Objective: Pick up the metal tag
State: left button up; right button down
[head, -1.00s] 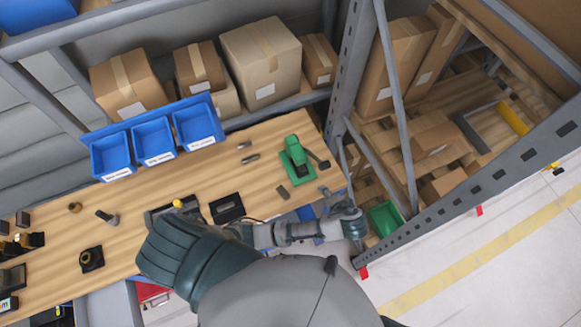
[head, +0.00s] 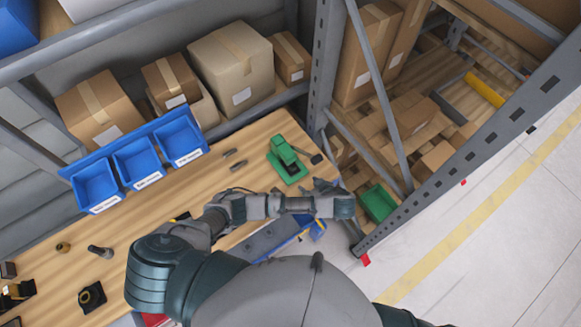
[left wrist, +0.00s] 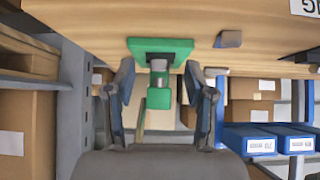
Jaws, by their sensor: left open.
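I cannot tell for sure which piece is the metal tag. Two small grey pieces, one upper (head: 232,152) and one lower (head: 239,164), lie on the bench left of a green press (head: 287,162). In the left wrist view a small grey-brown block (left wrist: 228,39) lies beside the press's green base (left wrist: 160,48). My left gripper (head: 335,200) is over the bench's front right end, below the press in the head view. In the left wrist view its fingers (left wrist: 163,90) are apart, with the press between them in the picture and nothing held. My right gripper is not in view.
Blue bins (head: 138,162) stand along the bench's back edge, with cardboard boxes (head: 232,62) on the shelf behind. A rack post (head: 325,70) and a green bin (head: 377,203) are to the right. Small dark parts (head: 92,297) lie at the bench's left.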

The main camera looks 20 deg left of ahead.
aim_at(295, 169)
pick_arm(q)
jog(key=shift+w+a+f, duration=0.15)
jog(key=shift+w+a, duration=0.4)
jog(key=shift+w, duration=0.05)
jog(key=shift+w+a+r+p, duration=0.2)
jog(key=shift+w+a+p, duration=0.15)
jog(key=shift+w+a, duration=0.3)
jog(key=a, duration=0.1)
jog(key=w+a, duration=0.1)
jog(key=shift+w+a+r+p, duration=0.1)
jog(key=shift+w+a+p, duration=0.2)
jog(key=shift+p, duration=0.1)
jog(key=x, duration=0.4)
jog(key=shift+s+a+r, duration=0.1)
jog(key=shift+c, duration=0.2)
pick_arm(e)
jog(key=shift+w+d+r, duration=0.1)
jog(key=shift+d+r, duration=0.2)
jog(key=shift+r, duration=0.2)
pick_arm(q)
jog(key=shift+d, duration=0.35)
grip_shut()
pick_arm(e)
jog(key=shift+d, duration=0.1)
